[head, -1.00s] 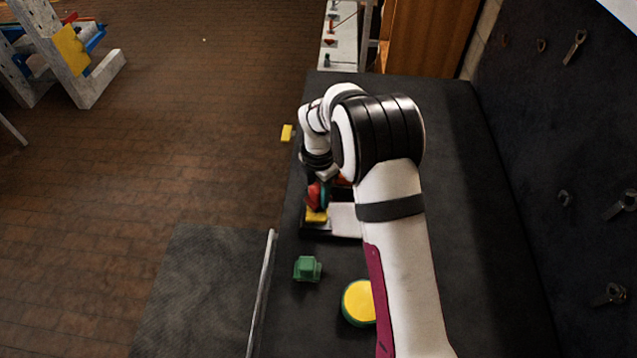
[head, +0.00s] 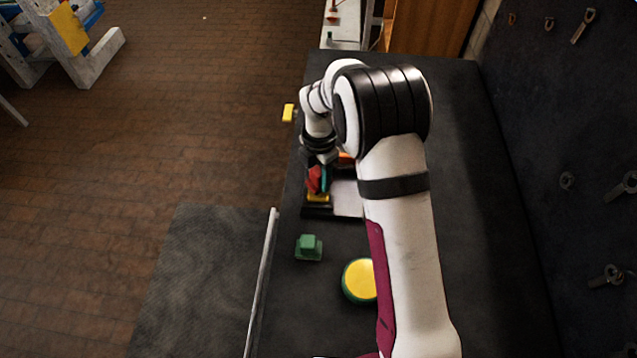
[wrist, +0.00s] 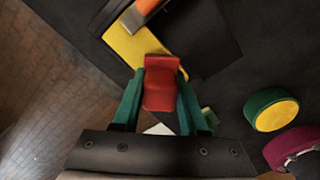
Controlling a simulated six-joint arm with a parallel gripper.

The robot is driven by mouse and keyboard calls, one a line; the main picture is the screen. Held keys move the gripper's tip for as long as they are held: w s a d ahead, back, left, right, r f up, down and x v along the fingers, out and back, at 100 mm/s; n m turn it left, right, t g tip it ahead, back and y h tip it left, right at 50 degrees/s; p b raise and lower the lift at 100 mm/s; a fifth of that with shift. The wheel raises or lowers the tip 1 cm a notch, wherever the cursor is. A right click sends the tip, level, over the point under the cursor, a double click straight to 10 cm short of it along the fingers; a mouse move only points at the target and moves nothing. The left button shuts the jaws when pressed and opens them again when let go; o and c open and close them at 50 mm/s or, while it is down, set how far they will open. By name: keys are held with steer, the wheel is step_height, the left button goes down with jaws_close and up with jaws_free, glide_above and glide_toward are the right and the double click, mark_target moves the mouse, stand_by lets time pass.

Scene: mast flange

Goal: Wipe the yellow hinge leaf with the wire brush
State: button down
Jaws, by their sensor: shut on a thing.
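My gripper (wrist: 158,100) has green fingers shut on a red block-like piece, which I take to be the wire brush (wrist: 160,82); no bristles can be made out. In the head view the red brush (head: 315,179) is partly hidden by my wrist. The yellow hinge leaf (wrist: 128,42) lies flat just beyond the brush in the wrist view, and the brush overlaps its near edge. It also shows below the brush in the head view (head: 318,198). I cannot tell whether brush and leaf touch.
A pale plate (head: 347,200) lies beside the leaf, partly behind my arm. An orange piece (wrist: 147,6) is at the leaf's far side. A green block (head: 309,248) and a yellow-topped green disc (head: 359,281) stand nearer on the dark bench.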

steer(key=shift+w, duration=0.8)
steer(key=shift+r, duration=4.15)
steer(key=shift+s, duration=0.15)
